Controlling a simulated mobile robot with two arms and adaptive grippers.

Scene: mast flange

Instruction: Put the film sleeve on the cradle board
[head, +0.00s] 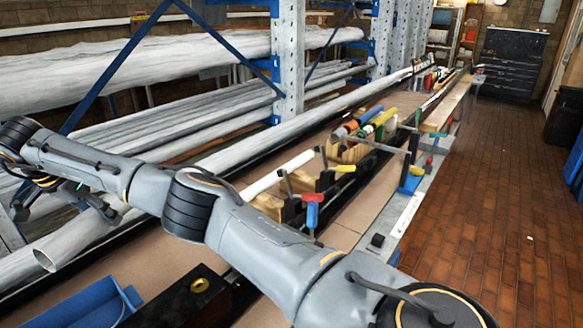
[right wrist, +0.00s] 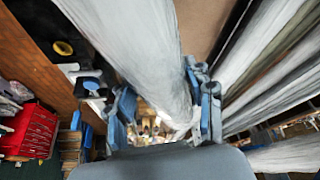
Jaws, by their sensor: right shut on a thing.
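A long grey-white tube, which looks like the film sleeve (head: 75,248), runs along the rack side of the bench, its open end at the lower left of the head view. In the right wrist view the film sleeve (right wrist: 135,50) passes between the fingers of my right gripper (right wrist: 163,108), which is shut on it. My right arm reaches across the head view to the left, and the right gripper (head: 40,195) is small and partly hidden there. The long bench board with wooden supports looks like the cradle board (head: 345,232); my arm hides part of it. My left gripper is not in view.
Clamps with red (head: 312,198) and yellow handles rise from the bench. A blue tray (head: 85,305) is at the lower left.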

